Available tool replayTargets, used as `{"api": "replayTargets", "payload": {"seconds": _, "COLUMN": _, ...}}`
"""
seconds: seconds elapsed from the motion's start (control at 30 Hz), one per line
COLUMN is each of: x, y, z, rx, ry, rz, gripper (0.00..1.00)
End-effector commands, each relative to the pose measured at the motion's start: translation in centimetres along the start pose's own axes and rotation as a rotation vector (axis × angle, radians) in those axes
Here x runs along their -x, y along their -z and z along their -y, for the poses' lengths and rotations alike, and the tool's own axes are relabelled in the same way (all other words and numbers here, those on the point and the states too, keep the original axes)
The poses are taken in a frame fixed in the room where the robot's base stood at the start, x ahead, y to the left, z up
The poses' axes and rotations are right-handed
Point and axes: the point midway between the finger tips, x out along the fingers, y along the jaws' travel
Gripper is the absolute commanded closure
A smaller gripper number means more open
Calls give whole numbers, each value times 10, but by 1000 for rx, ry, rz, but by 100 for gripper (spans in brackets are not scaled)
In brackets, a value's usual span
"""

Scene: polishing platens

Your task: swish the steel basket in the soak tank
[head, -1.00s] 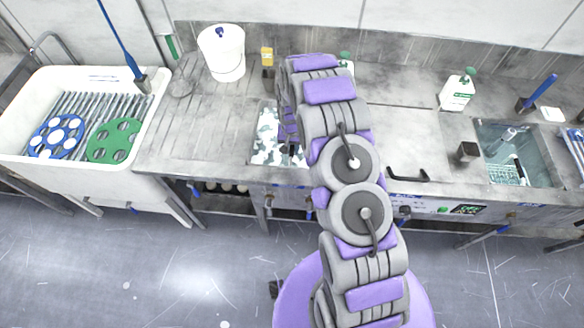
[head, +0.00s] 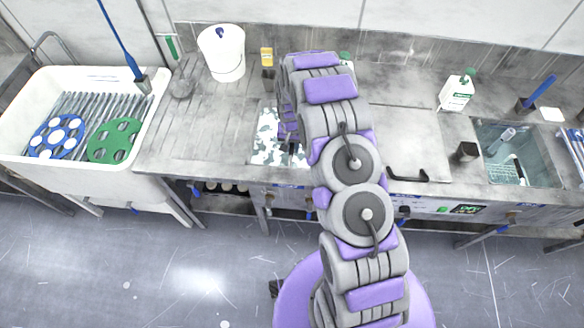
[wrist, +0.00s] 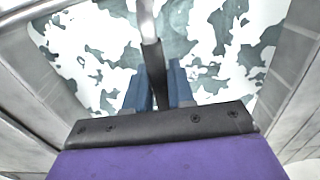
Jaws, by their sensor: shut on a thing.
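The soak tank (head: 262,150) is a sunken steel basin in the bench, with white foam patches over grey-green water. My gripper (wrist: 158,85) is over this tank, its blue fingers shut on a dark grip on a metal handle (wrist: 151,52). The handle runs up the wrist view toward the foam. The steel basket itself cannot be made out; foam or my arm hides it. In the head view my gripper (head: 291,147) is small and partly covered by my arm.
A white sink (head: 150,112) with blue and green discs is at left. A white bucket (head: 222,55), a yellow-topped bottle (head: 267,58) and a white spray bottle (head: 457,90) stand along the back. A second tank (head: 540,172) of clear water is at right. The bench left of the foam is mostly clear.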

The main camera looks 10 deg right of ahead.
Motion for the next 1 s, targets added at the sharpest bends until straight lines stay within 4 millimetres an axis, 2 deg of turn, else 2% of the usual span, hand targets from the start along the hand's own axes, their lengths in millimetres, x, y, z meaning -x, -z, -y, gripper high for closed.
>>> {"api": "replayTargets", "payload": {"seconds": 0.2, "x": -10, "y": 1, "z": 0, "rx": 0, "ry": 1, "rz": -3, "gripper": 100}}
{"api": "replayTargets", "payload": {"seconds": 0.57, "x": -10, "y": 1, "z": 0, "rx": 0, "ry": 1, "rz": -2, "gripper": 100}}
{"api": "replayTargets", "payload": {"seconds": 1.0, "x": 10, "y": 0, "z": 0, "rx": 0, "ry": 0, "rz": 0, "gripper": 100}}
